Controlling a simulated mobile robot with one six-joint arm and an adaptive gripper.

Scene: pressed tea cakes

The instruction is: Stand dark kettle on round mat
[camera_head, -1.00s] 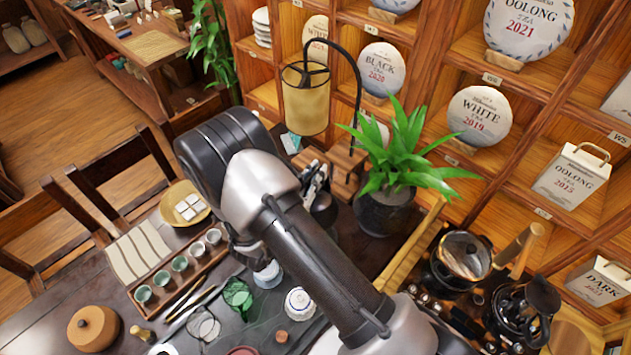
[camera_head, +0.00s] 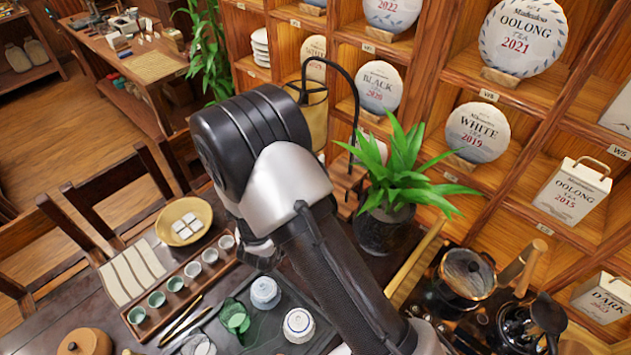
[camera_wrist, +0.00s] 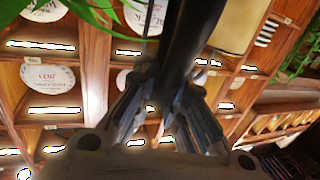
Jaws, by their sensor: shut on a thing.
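My gripper is hidden behind my own arm in the camera_head view. In the camera_wrist view its fingers (camera_wrist: 165,110) are closed around a dark bar (camera_wrist: 186,35), which fits the handle of the dark kettle. The kettle's body cannot be made out in either view. I cannot pick out the round mat; my arm covers part of the table. A round tan dish (camera_head: 184,220) with white squares stands on the table at left.
A potted plant (camera_head: 385,225) stands right of my arm, close to a lamp (camera_head: 316,110). A tray (camera_head: 262,325) with cups lies in front. A row of small cups (camera_head: 180,284) is to the left. Dark pots (camera_head: 466,275) stand at right. Shelves rise behind.

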